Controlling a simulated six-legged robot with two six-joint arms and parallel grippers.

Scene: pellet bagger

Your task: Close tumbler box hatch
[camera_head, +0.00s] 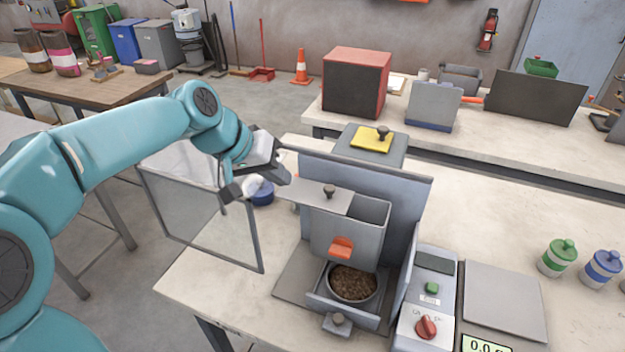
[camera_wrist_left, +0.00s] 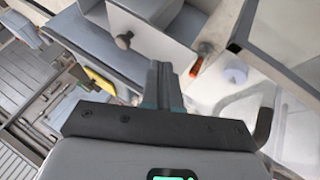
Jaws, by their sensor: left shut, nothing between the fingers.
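The clear, dark-framed hatch panel (camera_head: 205,225) stands swung out at the left of the grey tumbler box (camera_head: 415,190), beyond the table's left edge. The box's front is open. My left gripper (camera_head: 284,176) is shut and empty, between the panel's upper part and the box's left side. In the left wrist view its fingers (camera_wrist_left: 163,85) are together, with nothing between them. A framed panel corner shows at the upper right there, and a dark bent bar lies right of the gripper. I cannot tell whether the gripper touches the panel. My right gripper is not in view.
Inside the box, a grey hopper (camera_head: 345,228) with an orange tab stands above a bowl of brown pellets (camera_head: 352,282). A control box with a red knob (camera_head: 426,326) and a scale (camera_head: 505,300) stand at the right. A blue-lidded jar (camera_head: 262,193) is behind the gripper.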

